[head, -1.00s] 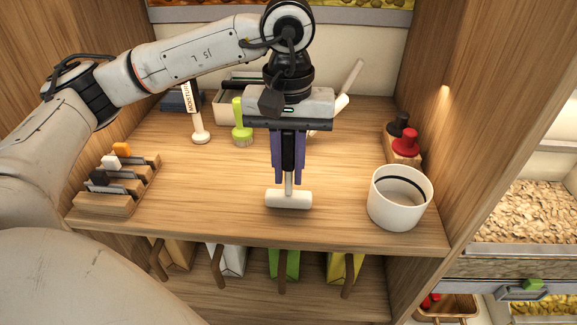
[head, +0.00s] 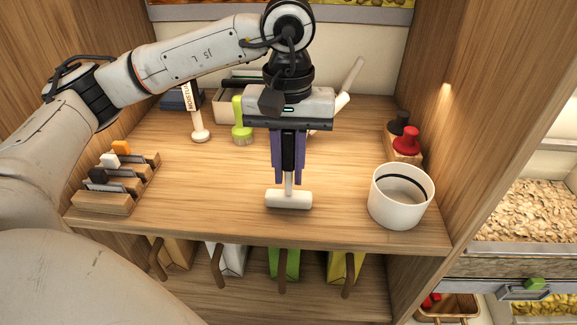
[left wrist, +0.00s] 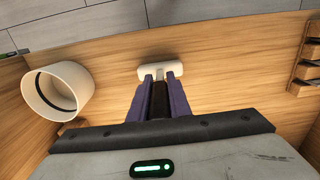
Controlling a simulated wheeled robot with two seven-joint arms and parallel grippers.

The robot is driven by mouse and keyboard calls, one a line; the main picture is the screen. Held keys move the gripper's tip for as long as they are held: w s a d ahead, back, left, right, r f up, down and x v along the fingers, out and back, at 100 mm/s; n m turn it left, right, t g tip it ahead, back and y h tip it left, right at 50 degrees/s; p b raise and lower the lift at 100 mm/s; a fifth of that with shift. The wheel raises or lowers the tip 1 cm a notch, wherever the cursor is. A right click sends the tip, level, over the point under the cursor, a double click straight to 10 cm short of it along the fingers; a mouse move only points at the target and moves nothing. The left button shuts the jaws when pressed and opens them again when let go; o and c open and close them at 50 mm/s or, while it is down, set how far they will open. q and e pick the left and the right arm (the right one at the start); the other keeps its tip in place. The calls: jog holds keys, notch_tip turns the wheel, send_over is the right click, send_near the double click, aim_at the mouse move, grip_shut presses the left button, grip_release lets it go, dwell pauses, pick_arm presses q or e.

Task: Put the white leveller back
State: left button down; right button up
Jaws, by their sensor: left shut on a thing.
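My left gripper (head: 288,180) points down over the front middle of the wooden shelf. Its purple fingers are shut on the upright handle of a white T-shaped tool, which I take as the white leveller (head: 289,200). The leveller's crossbar is at the bottom, close to the shelf top; I cannot tell whether it touches. In the left wrist view, the crossbar (left wrist: 161,70) shows beyond the fingertips (left wrist: 160,82). My right gripper is not in view.
A white pot with a black band (head: 400,197) stands at the right. A wooden rack (head: 104,203) with black, white and orange handled tools is at the left. Red (head: 407,141) and black knobbed tools, a green brush (head: 241,124) and a tray (head: 224,112) stand farther back. Shelf around the leveller is clear.

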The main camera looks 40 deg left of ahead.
pick_arm(q)
jog(key=shift+f, duration=0.1)
jog(key=c, duration=1.6)
grip_release()
jog(key=shift+o, duration=0.2)
jog(key=shift+r, duration=0.25)
notch_tip(320, 180, up, 10)
jog(key=shift+f+p, duration=0.15)
jog(key=shift+p, duration=0.75)
